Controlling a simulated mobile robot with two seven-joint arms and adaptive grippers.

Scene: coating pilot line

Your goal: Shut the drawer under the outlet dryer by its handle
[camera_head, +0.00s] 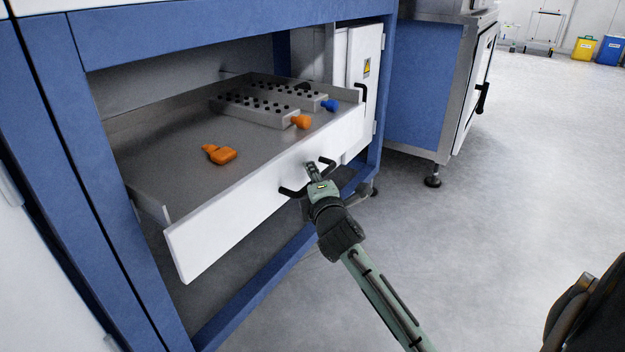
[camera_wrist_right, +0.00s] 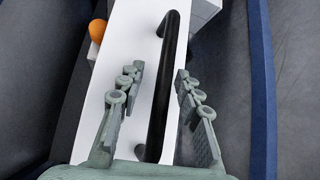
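The drawer (camera_head: 225,232) under the blue-framed machine stands open, its white front out past the frame. Its black bar handle (camera_head: 291,193) is on the outer face of the front, with its middle covered by my right gripper (camera_head: 312,172) in the head view. In the right wrist view, the handle (camera_wrist_right: 170,75) runs between the two spread fingers of my right gripper (camera_wrist_right: 157,92), with a gap visible on each side. The right gripper is open and not clamped on it. My left gripper is not in view.
In the drawer lie an orange item (camera_head: 220,154) and two grey blocks with dark holes (camera_head: 255,110), with orange and blue knobs. A white cabinet door (camera_head: 362,75) with a warning label is behind the drawer. Open floor (camera_head: 530,170) lies to the right.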

